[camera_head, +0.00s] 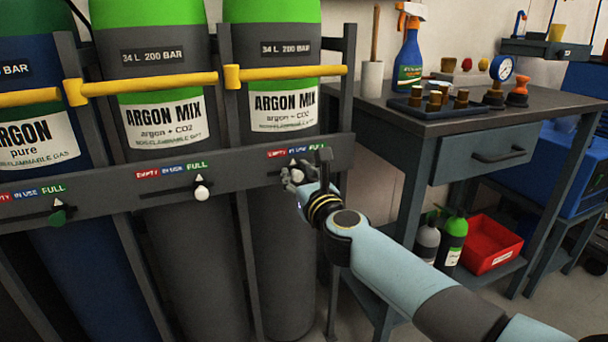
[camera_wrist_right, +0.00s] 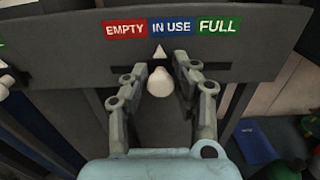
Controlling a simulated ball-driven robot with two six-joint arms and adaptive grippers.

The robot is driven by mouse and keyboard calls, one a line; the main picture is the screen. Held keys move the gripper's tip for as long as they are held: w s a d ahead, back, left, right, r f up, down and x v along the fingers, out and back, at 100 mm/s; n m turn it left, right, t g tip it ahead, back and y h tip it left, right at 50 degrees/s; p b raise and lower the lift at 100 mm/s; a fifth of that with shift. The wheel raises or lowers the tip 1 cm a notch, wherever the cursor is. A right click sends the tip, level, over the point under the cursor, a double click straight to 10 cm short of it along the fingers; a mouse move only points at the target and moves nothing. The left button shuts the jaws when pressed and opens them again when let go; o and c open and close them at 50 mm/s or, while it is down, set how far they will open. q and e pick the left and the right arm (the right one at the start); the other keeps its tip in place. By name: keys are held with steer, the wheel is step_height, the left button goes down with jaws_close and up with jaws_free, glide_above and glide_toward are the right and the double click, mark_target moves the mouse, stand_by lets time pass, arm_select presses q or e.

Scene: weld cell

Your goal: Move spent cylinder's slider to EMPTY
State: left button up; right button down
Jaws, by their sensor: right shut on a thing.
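Three gas cylinders stand behind a grey rail (camera_head: 95,200). In the head view, my right gripper (camera_head: 294,177) is at the rail in front of the rightmost argon mix cylinder (camera_head: 283,225). In the right wrist view, my right gripper (camera_wrist_right: 161,78) is shut on the white slider knob (camera_wrist_right: 160,82), with a finger on each side. The slider's white pointer (camera_wrist_right: 161,52) is under the left part of the blue IN USE field (camera_wrist_right: 171,27), right of the red EMPTY field (camera_wrist_right: 125,29). The green FULL field (camera_wrist_right: 217,26) is farther right. My left gripper is not in view.
Yellow bars (camera_head: 150,84) cross the cylinders. A workbench (camera_head: 450,122) with tools stands at right, with a red bin (camera_head: 490,246) below.

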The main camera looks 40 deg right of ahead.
steer(key=a, duration=0.3)
steer(key=shift+w+a, duration=0.25)
steer(key=shift+w, duration=0.1)
steer(key=c, duration=1.1)
jaws_free()
steer(key=shift+a, duration=0.15)
steer(key=shift+s, duration=0.25)
glide_toward(276, 173)
steer(key=v, duration=0.5)
steer(key=shift+s, duration=0.15)
steer(key=shift+r, duration=0.1)
